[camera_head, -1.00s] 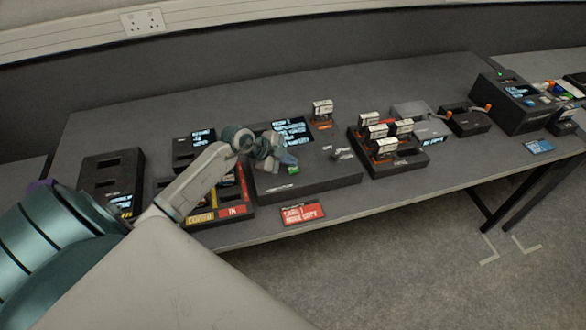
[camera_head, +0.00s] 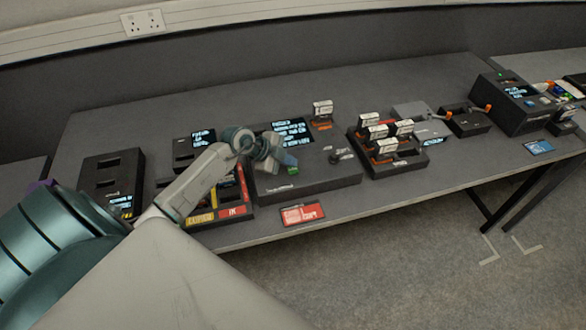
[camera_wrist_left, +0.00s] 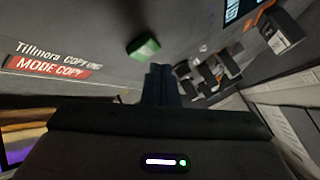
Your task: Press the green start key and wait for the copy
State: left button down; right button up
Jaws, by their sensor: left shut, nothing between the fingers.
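The green start key (camera_head: 293,170) sits near the front edge of the dark copier box (camera_head: 325,178). It also shows in the left wrist view as a green block (camera_wrist_left: 143,46), just beyond and left of the fingertips. My left gripper (camera_head: 288,160) is shut and empty, its tips close by the key; I cannot tell whether they touch it. The shut fingers also show in the left wrist view (camera_wrist_left: 160,72). The copier's lit screen (camera_head: 291,131) has small text I cannot read. A white-labelled cartridge (camera_head: 322,107) stands at the copier's back right. My right gripper is out of view.
A rack (camera_head: 407,164) of white-labelled cartridges stands right of the copier. A tray with yellow and red labels (camera_head: 233,212) lies left, partly behind my arm. A red card (camera_head: 303,213) is at the table's front edge. The back of the table is clear.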

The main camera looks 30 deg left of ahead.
aim_at(289, 170)
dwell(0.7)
pick_arm(q)
jog(key=shift+f, duration=0.45)
jog(key=shift+f, duration=0.55)
dwell(0.5)
jog(key=shift+r, duration=0.1)
jog(key=shift+r+p, duration=0.85)
jog(key=shift+p, duration=0.35)
notch_tip(289, 170, up, 5)
jog(key=p, duration=0.5)
jog(key=shift+r+p, duration=0.1)
jog(key=shift+p, duration=0.25)
